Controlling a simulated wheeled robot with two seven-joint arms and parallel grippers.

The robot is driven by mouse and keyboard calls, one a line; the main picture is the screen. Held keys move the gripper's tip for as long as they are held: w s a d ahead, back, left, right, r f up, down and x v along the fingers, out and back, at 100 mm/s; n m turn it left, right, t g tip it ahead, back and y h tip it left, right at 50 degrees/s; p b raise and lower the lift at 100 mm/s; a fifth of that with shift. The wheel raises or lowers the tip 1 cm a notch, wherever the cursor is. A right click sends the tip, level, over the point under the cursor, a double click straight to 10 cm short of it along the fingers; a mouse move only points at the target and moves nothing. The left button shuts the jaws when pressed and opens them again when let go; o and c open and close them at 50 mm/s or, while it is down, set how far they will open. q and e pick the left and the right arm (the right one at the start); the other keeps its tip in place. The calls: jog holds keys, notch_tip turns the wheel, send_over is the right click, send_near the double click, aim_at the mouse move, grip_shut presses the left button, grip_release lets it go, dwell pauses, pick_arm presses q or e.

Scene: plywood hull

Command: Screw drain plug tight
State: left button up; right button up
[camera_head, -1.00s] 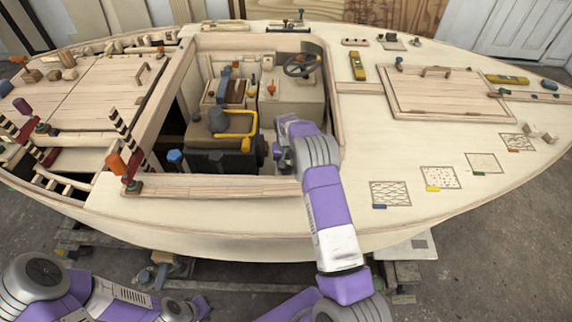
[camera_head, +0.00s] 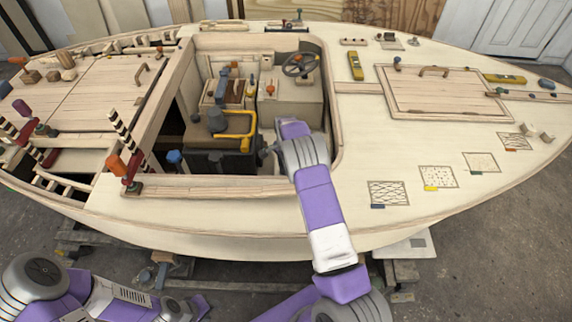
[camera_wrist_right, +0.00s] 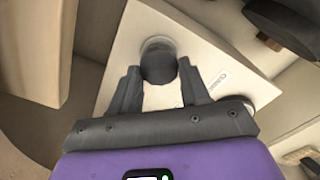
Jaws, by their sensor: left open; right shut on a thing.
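The drain plug, a dark round knob (camera_wrist_right: 158,64) with a paler rim, sits at a pale plate (camera_wrist_right: 126,42) in the right wrist view. My right gripper (camera_wrist_right: 159,77) has its two dark fingers on either side of the knob and is shut on it. I cannot tell from this view how deep the plug is seated.
A dark box with a yellow handle (camera_head: 234,124) stands in the cockpit left of my right arm. The steering wheel (camera_head: 300,64) is behind it. The cockpit rim (camera_head: 215,192) runs in front. A dark round object (camera_wrist_right: 283,22) is near the right gripper.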

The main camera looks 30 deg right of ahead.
jog(key=m, duration=0.5)
jog(key=shift+w+d+r+m, duration=0.1)
jog(key=shift+r+m, duration=0.2)
jog(key=m+p, duration=0.1)
jog(key=m, duration=1)
jog(key=shift+a+m+p, duration=0.2)
jog(key=shift+m+p, duration=0.1)
jog(key=shift+m, duration=0.1)
jog(key=m, duration=0.5)
jog(key=shift+m, duration=0.3)
jog(key=o, duration=0.8)
jog(key=shift+o, duration=1.2)
jog(key=shift+a, duration=0.1)
jog(key=shift+s+f, duration=0.15)
jog(key=shift+s, duration=0.05)
